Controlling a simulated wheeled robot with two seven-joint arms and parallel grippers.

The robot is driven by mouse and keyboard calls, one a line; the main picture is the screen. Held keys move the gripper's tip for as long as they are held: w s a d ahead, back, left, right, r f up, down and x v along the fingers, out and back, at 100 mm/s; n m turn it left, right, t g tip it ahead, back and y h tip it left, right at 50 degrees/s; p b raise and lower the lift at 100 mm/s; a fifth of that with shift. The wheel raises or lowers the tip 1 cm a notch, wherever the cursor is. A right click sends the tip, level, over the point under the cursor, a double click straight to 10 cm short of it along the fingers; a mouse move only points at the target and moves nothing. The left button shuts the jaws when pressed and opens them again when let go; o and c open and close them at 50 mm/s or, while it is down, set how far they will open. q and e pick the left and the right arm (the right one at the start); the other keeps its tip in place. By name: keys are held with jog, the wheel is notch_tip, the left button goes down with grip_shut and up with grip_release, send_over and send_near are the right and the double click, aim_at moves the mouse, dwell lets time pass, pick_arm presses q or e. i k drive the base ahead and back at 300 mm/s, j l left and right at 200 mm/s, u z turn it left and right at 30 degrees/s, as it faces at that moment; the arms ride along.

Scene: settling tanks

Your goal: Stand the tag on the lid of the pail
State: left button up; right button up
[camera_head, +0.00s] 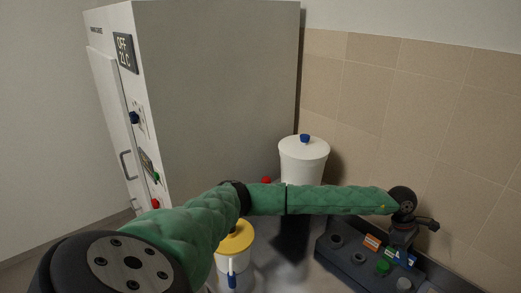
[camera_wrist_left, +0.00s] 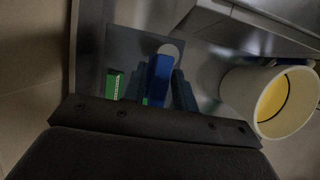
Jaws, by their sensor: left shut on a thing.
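My left gripper (camera_head: 402,243) is at the right of the head view, low over a dark tray. In the left wrist view the gripper (camera_wrist_left: 158,82) is shut on a blue tag (camera_wrist_left: 158,74), whose far end is hard to make out. In the head view a bit of blue (camera_head: 411,260) shows below the fingers. A white pail (camera_head: 303,168) with a white lid (camera_head: 304,147) and blue knob stands behind my left forearm, which hides its lower part. My right gripper is not in view.
The dark tray (camera_head: 345,258) holds grey knobs, an orange tag (camera_head: 372,242) and a green tag (camera_head: 390,253). A white container with a yellow top (camera_head: 235,240) stands left of the tray. A tall grey cabinet (camera_head: 220,90) stands at the back left, a tiled wall at the right.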

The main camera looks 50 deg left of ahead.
aim_at(246, 239)
jog(key=k+j, duration=0.35)
jog(key=k, duration=0.2)
jog(key=k+j, duration=0.35)
jog(key=k, duration=0.2)
